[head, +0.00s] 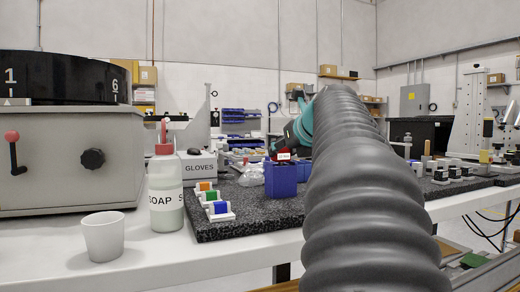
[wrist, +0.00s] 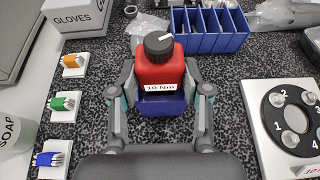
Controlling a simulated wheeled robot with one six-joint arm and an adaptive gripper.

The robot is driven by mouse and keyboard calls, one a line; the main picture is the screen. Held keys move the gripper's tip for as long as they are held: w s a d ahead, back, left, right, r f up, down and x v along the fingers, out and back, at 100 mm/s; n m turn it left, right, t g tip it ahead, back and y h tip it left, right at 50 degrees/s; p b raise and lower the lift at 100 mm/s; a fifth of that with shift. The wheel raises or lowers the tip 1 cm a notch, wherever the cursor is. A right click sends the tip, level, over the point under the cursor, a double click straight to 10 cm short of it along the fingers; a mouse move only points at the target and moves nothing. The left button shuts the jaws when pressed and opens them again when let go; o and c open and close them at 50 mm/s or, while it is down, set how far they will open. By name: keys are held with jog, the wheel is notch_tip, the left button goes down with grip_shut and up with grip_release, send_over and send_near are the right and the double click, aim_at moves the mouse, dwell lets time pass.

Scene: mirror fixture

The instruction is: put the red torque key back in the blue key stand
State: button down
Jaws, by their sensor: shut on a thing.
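The red torque key (wrist: 160,72) is upright, with a black knob on top and a white "10 Nm" label. My gripper (wrist: 163,66) is shut on it, one finger on each side. The blue key stand (wrist: 163,106) shows directly below the key in the wrist view. In the head view the stand (head: 282,181) stands on the dark speckled slab, and a bit of red and the white label (head: 283,156) show at its top. The key's lower end is hidden, so I cannot tell whether it is seated or just above. My arm hides most of the gripper there.
Three small white holders with orange, green and blue pieces (wrist: 62,103) stand left of the stand. A gloves box (wrist: 82,16) and blue bins (wrist: 210,30) are behind. A numbered dial plate (wrist: 290,125) is at the right. A soap bottle (head: 166,195) and white cup (head: 103,236) stand front left.

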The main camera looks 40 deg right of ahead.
jog(key=shift+f, duration=0.35)
dwell(0.4)
jog(key=shift+c, duration=2.2)
grip_release()
jog(key=v, duration=1.2)
